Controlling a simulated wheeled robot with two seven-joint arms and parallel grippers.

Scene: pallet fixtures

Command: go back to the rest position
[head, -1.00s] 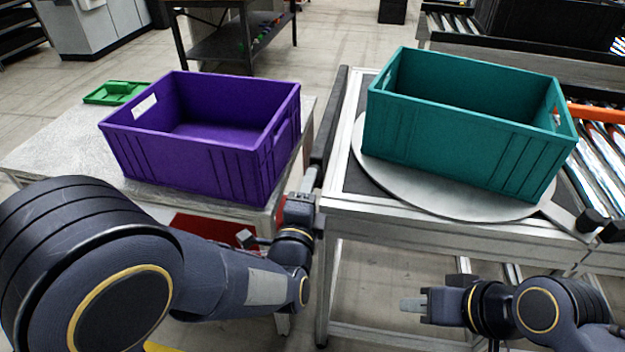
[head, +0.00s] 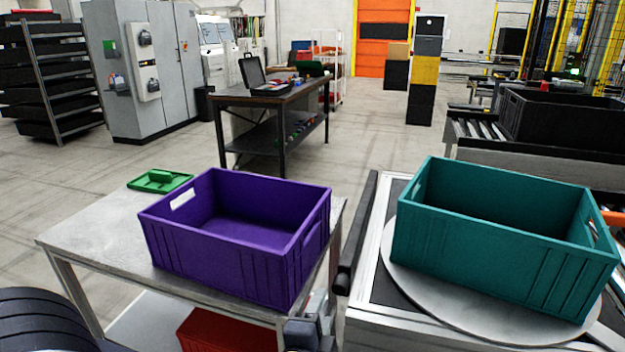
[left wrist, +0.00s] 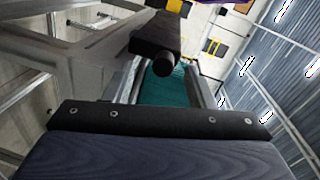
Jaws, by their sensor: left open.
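My left gripper (head: 318,304) shows at the bottom of the head view, pointing away from me. It is open, with no object seen between its fingers. It is in front of the gap between the left table and the turntable stand, just right of the purple crate's near corner. My left arm is mostly cut off at the lower left of the head view. The left wrist view is filled by dark gripper parts, with a teal surface (left wrist: 165,92) beyond them. My right gripper is out of view.
An empty purple crate (head: 285,268) and a green part (head: 160,181) sit on the left table (head: 95,228). An empty teal crate (head: 490,250) stands on the round turntable (head: 425,290). A red bin (head: 225,330) is below the left table.

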